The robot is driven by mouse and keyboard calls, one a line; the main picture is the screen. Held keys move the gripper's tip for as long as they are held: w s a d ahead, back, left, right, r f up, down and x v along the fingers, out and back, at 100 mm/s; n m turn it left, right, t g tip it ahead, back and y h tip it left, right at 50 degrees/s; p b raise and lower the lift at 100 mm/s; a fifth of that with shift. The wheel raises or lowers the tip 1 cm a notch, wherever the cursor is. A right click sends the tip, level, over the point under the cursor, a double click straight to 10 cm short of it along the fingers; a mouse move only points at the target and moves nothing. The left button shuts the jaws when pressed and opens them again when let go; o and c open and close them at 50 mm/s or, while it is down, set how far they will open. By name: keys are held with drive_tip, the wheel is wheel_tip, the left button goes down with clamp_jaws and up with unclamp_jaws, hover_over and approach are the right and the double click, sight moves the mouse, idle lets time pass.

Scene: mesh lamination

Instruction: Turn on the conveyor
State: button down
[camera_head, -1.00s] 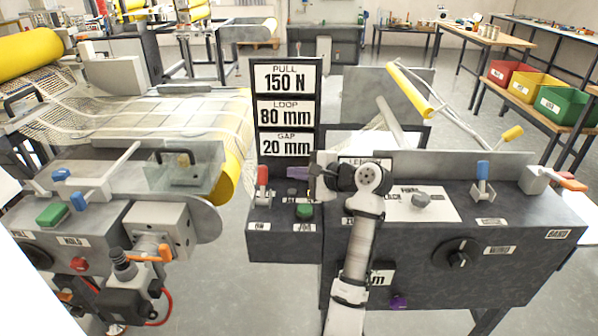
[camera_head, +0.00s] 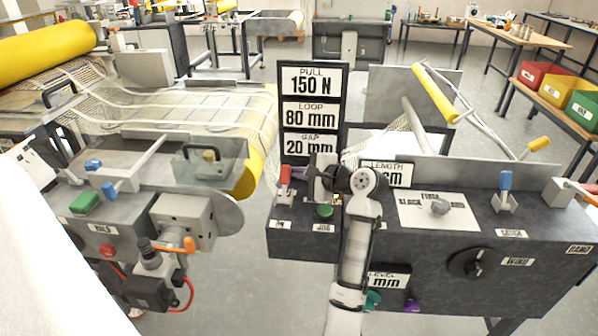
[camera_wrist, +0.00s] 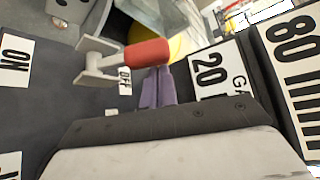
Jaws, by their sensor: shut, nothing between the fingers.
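The red-handled lever (camera_head: 285,178) stands on the left end of the dark control box. In the wrist view its red handle (camera_wrist: 148,54) points to the side of the OFF label (camera_wrist: 125,81), with the ON label (camera_wrist: 14,66) at the far left. My gripper (camera_head: 299,173) is just right of the lever in the head view. Its purple fingers (camera_wrist: 158,72) are shut and empty, close beside the handle's end in the wrist view. I cannot tell whether they touch it. My gripper's body hides part of the panel behind.
A green button (camera_head: 324,211) sits just right of the lever base. The sign stack (camera_head: 312,112) stands close behind. A yellow roller end (camera_head: 247,176) and a second machine with levers are at the left. The floor gap between the machines is clear.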

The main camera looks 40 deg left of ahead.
sight(281, 171)
drive_tip(key=shift+d, duration=0.1)
drive_tip(key=n+b, duration=0.1)
drive_tip(key=s+n+y+b, duration=0.1)
drive_tip(key=b, duration=0.1)
drive_tip(key=s+d+t+y+b, duration=0.1)
drive_tip(key=shift+s+d+r+n+b, duration=0.1)
drive_tip(key=shift+r+n+b, duration=0.15)
drive_tip(key=shift+n+b, duration=0.15)
drive_tip(key=s+n+y+b, duration=0.1)
drive_tip(key=b, duration=0.1)
drive_tip(key=s+d+n+y+b, duration=0.1)
drive_tip(key=b, duration=0.2)
drive_tip(key=shift+d+r+n+t+y, duration=0.1)
drive_tip(key=shift+n+t+y, duration=0.2)
drive_tip(key=shift+n+y, duration=0.1)
drive_tip(key=shift+s+d+r+n+y+b, duration=0.15)
drive_tip(key=shift+s+d+n+y+b, duration=0.2)
drive_tip(key=shift+n+b, duration=0.35)
drive_tip(key=shift+s+d, duration=0.15)
drive_tip(key=shift+s, duration=0.35)
drive_tip(key=shift+s+d, duration=0.1)
drive_tip(key=shift+s, duration=0.1)
drive_tip(key=shift+s+f, duration=0.15)
drive_tip(key=shift+f, duration=0.05)
drive_tip(key=shift+r, duration=0.15)
wheel_tip(281, 171, up, 20)
drive_tip(key=shift+d+p, duration=0.15)
drive_tip(key=shift+p, duration=0.3)
